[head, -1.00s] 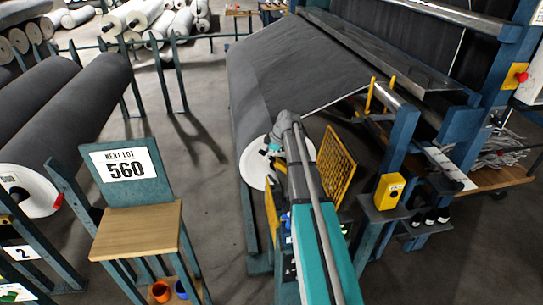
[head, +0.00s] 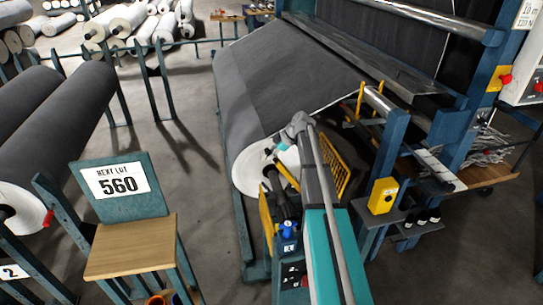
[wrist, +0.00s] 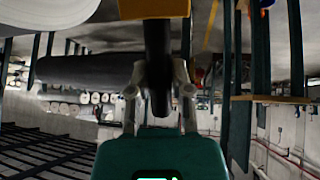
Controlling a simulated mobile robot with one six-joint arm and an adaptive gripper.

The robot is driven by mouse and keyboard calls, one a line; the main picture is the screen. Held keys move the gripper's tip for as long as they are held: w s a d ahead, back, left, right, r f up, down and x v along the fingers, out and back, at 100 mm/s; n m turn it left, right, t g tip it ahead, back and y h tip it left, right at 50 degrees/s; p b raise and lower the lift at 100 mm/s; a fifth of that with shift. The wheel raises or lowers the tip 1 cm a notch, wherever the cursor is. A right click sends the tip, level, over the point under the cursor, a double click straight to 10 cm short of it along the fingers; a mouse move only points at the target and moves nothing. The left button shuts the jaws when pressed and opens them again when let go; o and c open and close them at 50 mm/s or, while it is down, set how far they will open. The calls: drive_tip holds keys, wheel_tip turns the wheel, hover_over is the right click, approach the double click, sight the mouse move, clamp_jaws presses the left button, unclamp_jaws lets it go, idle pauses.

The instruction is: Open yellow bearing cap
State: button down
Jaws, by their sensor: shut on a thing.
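The yellow bearing cap (head: 286,176) shows in the head view as a slanted yellow bar in front of the white end of the big grey roll. In the wrist view a yellow block (wrist: 155,9), seemingly part of the cap, is at the top edge, with a dark handle (wrist: 157,50) running down from it. My gripper (wrist: 159,92) has one finger on each side of this handle and is shut on it. In the head view my wrist is above the cap, and my arm hides part of the roll end and the fingertips.
A yellow mesh guard (head: 335,172) stands just right of my arm. A yellow panel (head: 266,218) stands to the left. A yellow button box (head: 385,195) is on the blue frame at right. A wooden stand (head: 135,245) with a 560 sign is at left, with open floor between.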

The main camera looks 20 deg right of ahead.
drive_tip(key=shift+s+d+f, duration=0.1)
drive_tip(key=shift+s, duration=0.05)
drive_tip(key=c, duration=0.6)
unclamp_jaws()
drive_tip(key=shift+o, duration=0.3)
